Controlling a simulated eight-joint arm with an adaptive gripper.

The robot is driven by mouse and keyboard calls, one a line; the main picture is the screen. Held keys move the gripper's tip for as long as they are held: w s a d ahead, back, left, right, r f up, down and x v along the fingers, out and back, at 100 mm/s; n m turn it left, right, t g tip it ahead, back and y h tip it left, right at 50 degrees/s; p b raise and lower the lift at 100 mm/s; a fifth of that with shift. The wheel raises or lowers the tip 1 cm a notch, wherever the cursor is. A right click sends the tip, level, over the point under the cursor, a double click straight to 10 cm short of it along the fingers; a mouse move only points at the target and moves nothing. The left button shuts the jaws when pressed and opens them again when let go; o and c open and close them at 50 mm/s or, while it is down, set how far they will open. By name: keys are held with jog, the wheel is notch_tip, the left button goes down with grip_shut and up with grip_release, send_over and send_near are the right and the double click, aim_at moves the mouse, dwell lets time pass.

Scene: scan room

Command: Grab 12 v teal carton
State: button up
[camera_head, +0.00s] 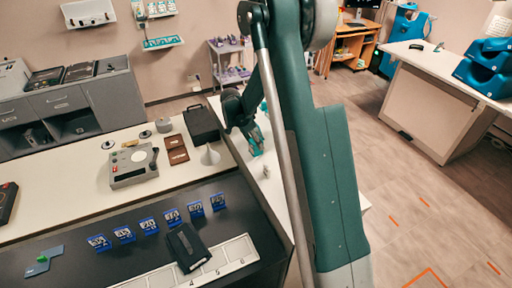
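My gripper (254,140) points down over the white table behind the dark counter, partly hidden by my own green arm. Teal surfaces show at its fingertips. I cannot tell whether they are the fingers or a teal carton between them. Another small patch of teal shows just behind the wrist, too small and covered to identify. No 12 v label can be read on anything here. A small pale object (266,171) stands on the white surface just below the gripper.
A grey device (133,166), a black case (201,124), brown wallets (176,150) and a white funnel (210,155) stand on the pale counter left of the gripper. Several blue cards (149,225) and a black box (187,247) are nearer. Open floor lies right.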

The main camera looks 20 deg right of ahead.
jog(key=shift+d+f, duration=0.25)
jog(key=shift+f, duration=0.3)
jog(key=c, duration=1)
